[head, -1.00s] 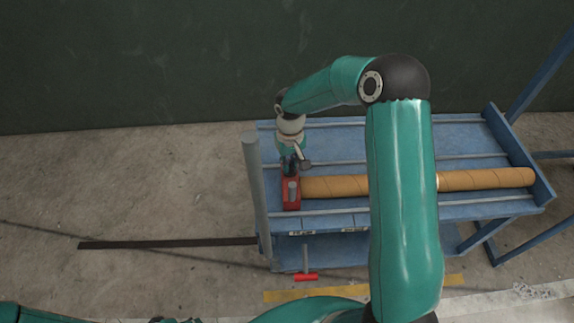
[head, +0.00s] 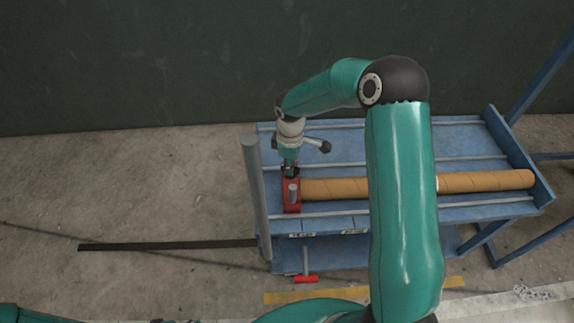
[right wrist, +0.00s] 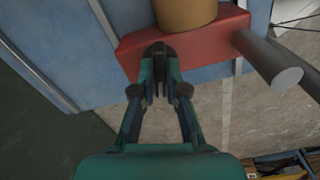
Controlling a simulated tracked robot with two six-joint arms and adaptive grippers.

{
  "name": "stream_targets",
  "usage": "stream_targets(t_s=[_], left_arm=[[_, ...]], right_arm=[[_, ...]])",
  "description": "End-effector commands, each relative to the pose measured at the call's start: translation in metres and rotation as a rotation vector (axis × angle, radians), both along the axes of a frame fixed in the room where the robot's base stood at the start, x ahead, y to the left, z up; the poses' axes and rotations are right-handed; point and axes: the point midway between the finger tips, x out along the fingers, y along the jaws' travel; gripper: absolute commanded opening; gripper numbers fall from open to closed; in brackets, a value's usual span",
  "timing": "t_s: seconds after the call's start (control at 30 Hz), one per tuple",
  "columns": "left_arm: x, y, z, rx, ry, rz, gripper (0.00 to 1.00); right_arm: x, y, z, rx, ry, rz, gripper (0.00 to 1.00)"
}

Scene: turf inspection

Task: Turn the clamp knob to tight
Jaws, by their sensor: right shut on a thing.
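The red clamp (head: 292,207) sits at the left end of the tan tube on the blue bench. My right gripper (head: 290,173) is at the clamp's far side, pointing down. In the right wrist view, the gripper (right wrist: 159,52) is shut, with its dark fingertips close together against the edge of the red body (right wrist: 205,45). My left gripper does not show; only part of my left arm is at the bottom left.
The tan tube (head: 335,188) lies along the blue bench (head: 390,142). A grey post (head: 255,195) stands at the bench's left end. A red-ended grey rod (head: 306,279) is in front below. A dark bar (head: 165,245) lies on the floor; the floor at left is mostly clear.

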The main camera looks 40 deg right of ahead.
Motion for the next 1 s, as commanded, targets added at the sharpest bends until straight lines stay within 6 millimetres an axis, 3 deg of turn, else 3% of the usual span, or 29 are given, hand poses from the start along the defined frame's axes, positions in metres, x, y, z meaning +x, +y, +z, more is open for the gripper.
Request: stream_targets(t_s=[0.4,1.0], left_arm=[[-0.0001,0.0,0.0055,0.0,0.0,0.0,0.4],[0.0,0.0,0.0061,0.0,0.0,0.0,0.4]], right_arm=[[0.0049,-0.0032,0.0039,-0.007,-0.017,0.244,0.0],[0.0054,-0.0028,0.0038,-0.008,-0.018,0.291,0.0]])
